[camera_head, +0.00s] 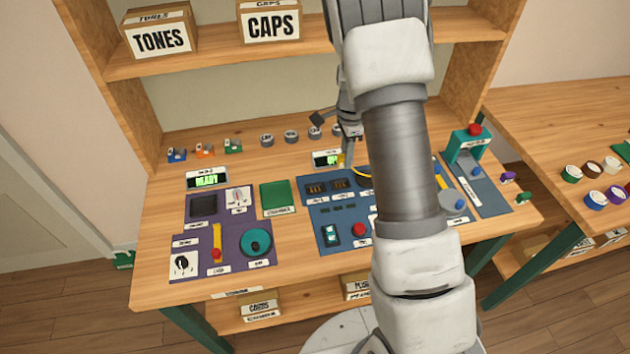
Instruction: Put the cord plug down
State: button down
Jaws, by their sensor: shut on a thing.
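My gripper (349,140) hangs over the back middle of the workbench, partly hidden by my own arm. It is shut on the cord plug (341,159), a tiny yellow piece just below the fingers. A yellow cord (361,172) shows to the right of it and runs behind my arm. The plug is close to a small green-lit display (326,159) above the blue panel (326,236). Whether the plug touches anything is too small to tell.
A purple panel (232,272) with dial parts lies left of the blue panel, with a green pad (277,197) between. Several grey caps (291,136) line the back. A teal press (468,145) stands at right. Bare wood (160,235) is free at the left edge.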

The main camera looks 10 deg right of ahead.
send_over(317, 189)
notch_tip(317, 189, down, 4)
jog(key=shift+s+f+p, duration=0.1)
jog(key=shift+f+p, duration=0.05)
jog(key=shift+p, duration=0.15)
jog(key=shift+f, duration=2.05)
jog(key=shift+f, duration=0.1)
